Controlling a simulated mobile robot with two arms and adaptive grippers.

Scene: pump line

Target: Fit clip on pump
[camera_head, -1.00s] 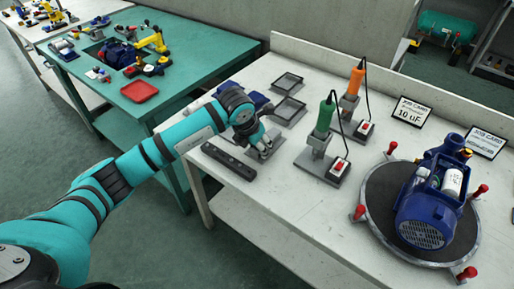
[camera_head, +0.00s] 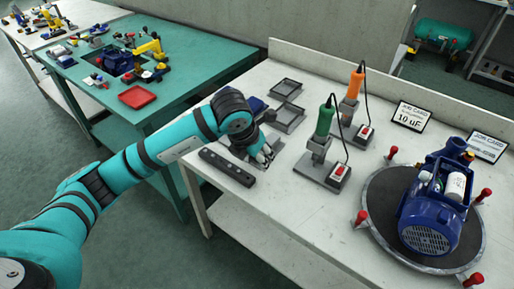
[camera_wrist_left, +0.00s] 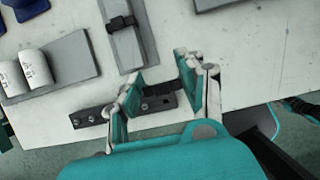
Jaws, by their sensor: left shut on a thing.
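The blue pump (camera_head: 432,218) lies on a round dark turntable (camera_head: 378,190) at the right of the bench in the head view. A white cylinder (camera_head: 455,187) sits in its top. My left gripper (camera_head: 264,157) is over the bench's near left part. In the left wrist view its two fingers (camera_wrist_left: 160,85) are shut on a small black clip (camera_wrist_left: 160,91), which shows between the teal pads. Behind it lies a black bar with holes (camera_wrist_left: 90,116). Another black clip (camera_wrist_left: 122,23) sits on a grey block (camera_wrist_left: 127,48). My right gripper is out of view.
Green (camera_head: 325,118) and orange (camera_head: 356,82) handled tools stand on grey bases between my left gripper and the turntable. Red-knobbed posts (camera_head: 361,217) ring the turntable. Grey trays (camera_head: 286,89) lie at the back. Two job cards (camera_head: 411,116) (camera_head: 487,146) stand behind the pump.

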